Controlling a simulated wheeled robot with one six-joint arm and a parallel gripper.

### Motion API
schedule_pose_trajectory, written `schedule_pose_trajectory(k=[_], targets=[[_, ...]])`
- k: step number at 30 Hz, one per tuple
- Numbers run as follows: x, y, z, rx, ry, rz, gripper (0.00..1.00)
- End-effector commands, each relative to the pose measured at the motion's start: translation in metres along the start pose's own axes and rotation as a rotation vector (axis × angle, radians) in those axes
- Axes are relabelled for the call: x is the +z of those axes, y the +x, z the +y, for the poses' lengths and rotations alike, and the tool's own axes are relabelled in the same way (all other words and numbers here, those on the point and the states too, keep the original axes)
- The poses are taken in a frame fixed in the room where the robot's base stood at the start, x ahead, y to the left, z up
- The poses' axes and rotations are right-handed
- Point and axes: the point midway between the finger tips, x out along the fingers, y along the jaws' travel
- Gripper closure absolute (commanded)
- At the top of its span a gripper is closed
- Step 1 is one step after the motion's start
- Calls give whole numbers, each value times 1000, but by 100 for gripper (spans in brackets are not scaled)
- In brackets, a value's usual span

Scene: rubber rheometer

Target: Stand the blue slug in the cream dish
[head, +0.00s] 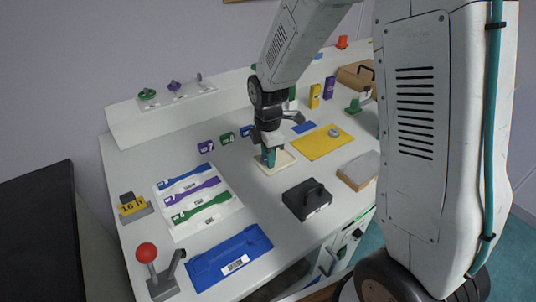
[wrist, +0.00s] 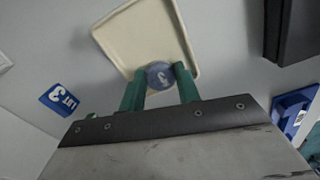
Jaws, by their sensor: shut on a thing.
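The blue slug (wrist: 160,75) shows in the wrist view as a round blue end with a pale mark, between the green fingers of my gripper (wrist: 160,87). My gripper is shut on it. The cream dish (wrist: 143,35) is a shallow square tray with a raised rim, and the slug overlaps its near edge in the wrist view. In the head view my gripper (head: 268,158) points down over the cream dish (head: 283,165). The fingers mostly hide the slug there. I cannot tell whether the slug touches the dish floor.
A black box with a handle (head: 307,199) stands in front of the dish. A yellow mat (head: 318,145) lies to the right, with a grey round piece on it. A white tray with coloured strips (head: 228,207) is at left, and a blue tray (head: 215,265) is near the front edge. Small labelled blocks (head: 227,138) stand behind.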

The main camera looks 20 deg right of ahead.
Motion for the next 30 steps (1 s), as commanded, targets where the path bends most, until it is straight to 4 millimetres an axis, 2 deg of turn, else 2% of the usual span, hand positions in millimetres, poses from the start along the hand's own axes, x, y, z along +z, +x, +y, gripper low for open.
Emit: schedule_pose_trajectory(k=[3,4,5,13,17,20,30], targets=[[0,3,0,-1,0,0,89],[0,4,0,-1,0,0,65],[0,3,0,0,0,0,58],[0,3,0,0,0,0,58],[0,-6,0,2,0,0,58],[0,-21,1,4,0,0,58],[0,-93,1,4,0,0,58]])
